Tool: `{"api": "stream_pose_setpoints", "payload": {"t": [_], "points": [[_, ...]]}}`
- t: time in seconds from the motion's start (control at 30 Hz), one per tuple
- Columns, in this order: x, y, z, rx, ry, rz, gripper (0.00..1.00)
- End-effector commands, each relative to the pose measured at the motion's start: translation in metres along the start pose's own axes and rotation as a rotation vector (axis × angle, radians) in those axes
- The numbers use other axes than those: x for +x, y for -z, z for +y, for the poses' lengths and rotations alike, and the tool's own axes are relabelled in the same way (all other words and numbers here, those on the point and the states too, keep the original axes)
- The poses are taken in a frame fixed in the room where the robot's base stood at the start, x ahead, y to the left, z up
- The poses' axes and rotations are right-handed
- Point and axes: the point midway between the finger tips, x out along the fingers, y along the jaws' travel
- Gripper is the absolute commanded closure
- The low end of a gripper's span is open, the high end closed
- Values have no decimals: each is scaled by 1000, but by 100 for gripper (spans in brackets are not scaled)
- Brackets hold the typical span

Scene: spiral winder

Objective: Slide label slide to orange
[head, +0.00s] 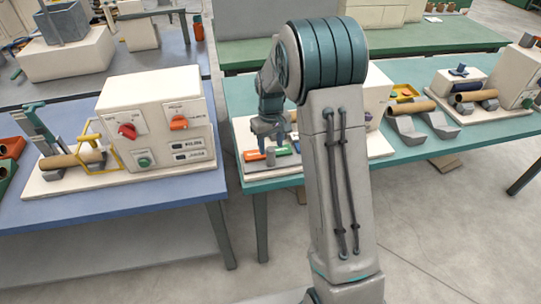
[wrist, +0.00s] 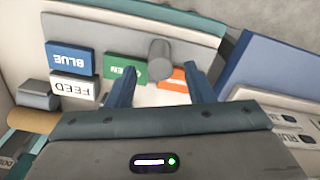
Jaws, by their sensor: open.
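The label slide's grey round knob (wrist: 160,60) stands upright in the wrist view, between the green label (wrist: 125,68) and the orange label (wrist: 178,80). A blue label (wrist: 70,59) lies farther left there. In the head view the knob (head: 270,156) shows just below my gripper (head: 271,134), with the orange strip (head: 255,155) on its left and the green strip (head: 286,151) on its right. My gripper (wrist: 168,80) is open in the wrist view, its two blue-grey fingers apart, with the knob showing between them. I cannot tell whether either finger touches it.
A white FEED sign (wrist: 74,88) and a tan roll (wrist: 33,120) lie left in the wrist view. A white control box (head: 157,120) with red and orange knobs stands on the blue table left of my arm. My arm hides much of the machine on the teal table (head: 400,155).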

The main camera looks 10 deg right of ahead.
Motion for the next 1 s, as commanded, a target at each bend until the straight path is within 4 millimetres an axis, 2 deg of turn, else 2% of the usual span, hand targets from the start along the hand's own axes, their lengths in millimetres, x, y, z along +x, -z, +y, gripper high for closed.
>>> {"api": "stream_pose_setpoints", "payload": {"t": [0.1, 0.3, 0.47, 0.73, 0.9, 1.0], "points": [[24, -1, 0, 0, 1, -5, 52], [51, 0, 0, 0, 1, -2, 52], [60, 0, 0, 0, 0, 0, 52], [61, 0, 0, 1, 0, 1, 52], [61, 0, 0, 1, 0, 1, 99], [61, 0, 0, 1, 0, 1, 100]]}}
